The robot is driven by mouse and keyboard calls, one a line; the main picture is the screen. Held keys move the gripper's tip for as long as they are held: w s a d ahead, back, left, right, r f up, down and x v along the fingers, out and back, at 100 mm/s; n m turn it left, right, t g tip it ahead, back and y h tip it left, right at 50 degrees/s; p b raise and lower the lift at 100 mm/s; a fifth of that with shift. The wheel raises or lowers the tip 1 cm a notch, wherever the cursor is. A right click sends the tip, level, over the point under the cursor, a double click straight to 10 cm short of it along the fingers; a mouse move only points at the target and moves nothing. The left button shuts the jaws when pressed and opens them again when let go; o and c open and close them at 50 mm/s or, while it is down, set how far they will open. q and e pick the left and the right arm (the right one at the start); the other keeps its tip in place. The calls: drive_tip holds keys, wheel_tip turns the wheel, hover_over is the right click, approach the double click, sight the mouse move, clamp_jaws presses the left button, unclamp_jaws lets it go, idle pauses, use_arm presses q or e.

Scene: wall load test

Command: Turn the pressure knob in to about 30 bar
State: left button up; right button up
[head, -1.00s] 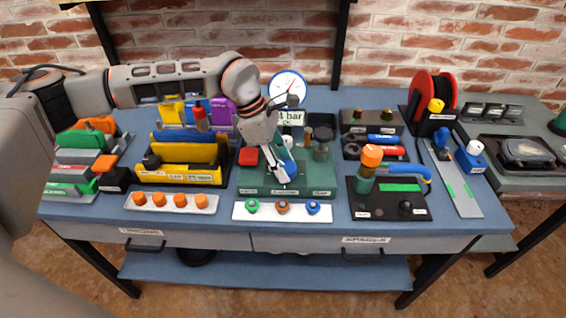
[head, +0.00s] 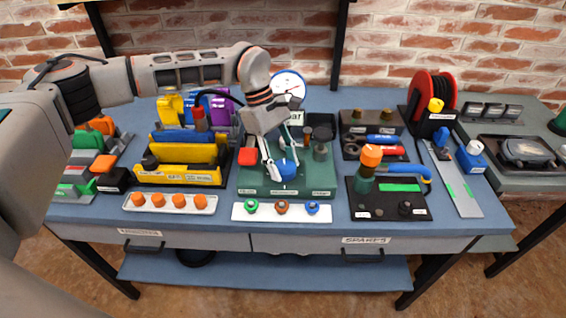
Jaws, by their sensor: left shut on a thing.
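The pressure knob, blue (head: 286,169), sits on the dark green test stand (head: 315,178) in the middle of the bench. My left gripper (head: 279,169) points down at the stand with its fingers around the blue knob and is shut on it. The round white pressure gauge (head: 287,84) stands behind the stand. Its needle is too small to read surely. A pale display (head: 298,117) below the gauge is partly hidden by my gripper, with only "ar" legible. My right gripper is not in the picture.
A red block (head: 248,156) is close left of the knob; dark cylindrical fittings (head: 320,150) stand to its right. A white strip with three coloured caps (head: 282,211) lies in front. Yellow blocks (head: 180,173) stand left, an orange-capped green bottle (head: 368,165) right.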

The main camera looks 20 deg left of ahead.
use_arm(q)
drive_tip(key=shift+f, duration=0.1)
drive_tip(key=o, duration=1.1)
drive_tip(key=v, duration=1.2)
drive_tip(key=shift+a, duration=0.1)
idle(0.3)
